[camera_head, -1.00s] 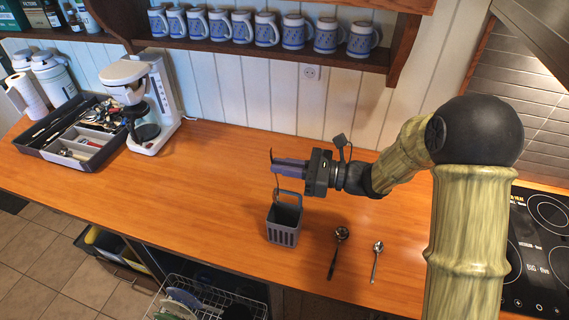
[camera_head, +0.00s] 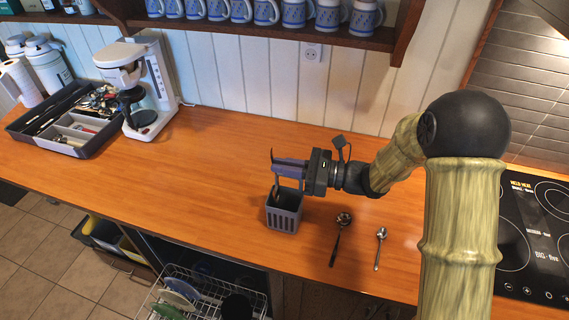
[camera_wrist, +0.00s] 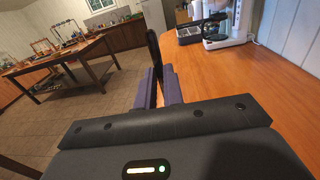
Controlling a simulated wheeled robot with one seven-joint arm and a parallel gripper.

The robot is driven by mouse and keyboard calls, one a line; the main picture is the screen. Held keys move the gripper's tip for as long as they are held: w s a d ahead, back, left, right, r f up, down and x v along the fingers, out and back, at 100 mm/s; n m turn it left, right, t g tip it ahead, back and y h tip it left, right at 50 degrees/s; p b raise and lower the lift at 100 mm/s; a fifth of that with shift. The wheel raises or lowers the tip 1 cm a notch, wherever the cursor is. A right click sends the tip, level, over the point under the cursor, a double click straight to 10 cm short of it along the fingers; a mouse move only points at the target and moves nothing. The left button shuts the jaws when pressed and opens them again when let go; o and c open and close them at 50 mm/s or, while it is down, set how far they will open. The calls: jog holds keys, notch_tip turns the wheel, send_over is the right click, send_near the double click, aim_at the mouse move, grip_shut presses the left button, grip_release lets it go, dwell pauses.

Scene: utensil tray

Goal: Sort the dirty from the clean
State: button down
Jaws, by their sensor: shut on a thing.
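My gripper (camera_head: 276,168) is shut on a dark utensil (camera_head: 272,156), held roughly upright. The utensil's dark upper end stands between the fingers in the wrist view (camera_wrist: 153,55). Its lower part runs down to the mouth of a grey slotted basket (camera_head: 284,219); whether it touches the basket I cannot tell. The gripper is just above the basket. A dark-handled spoon (camera_head: 335,247) and a smaller silver spoon (camera_head: 379,250) lie on the counter right of the basket. A dark divided tray (camera_head: 92,147) with several utensils sits at the left.
A white coffee maker (camera_head: 155,90) stands right of the tray. A wire dish rack (camera_head: 255,294) with dishes is below the counter's front edge. A hob (camera_head: 530,240) is at the right. The counter's middle is clear.

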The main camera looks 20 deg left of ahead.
jog(key=shift+f+b, duration=0.8)
jog(key=shift+f, duration=0.45)
jog(key=c, duration=1.4)
grip_release()
jog(key=shift+c, duration=0.2)
jog(key=w+d+b, duration=0.3)
jog(key=d, duration=1.4)
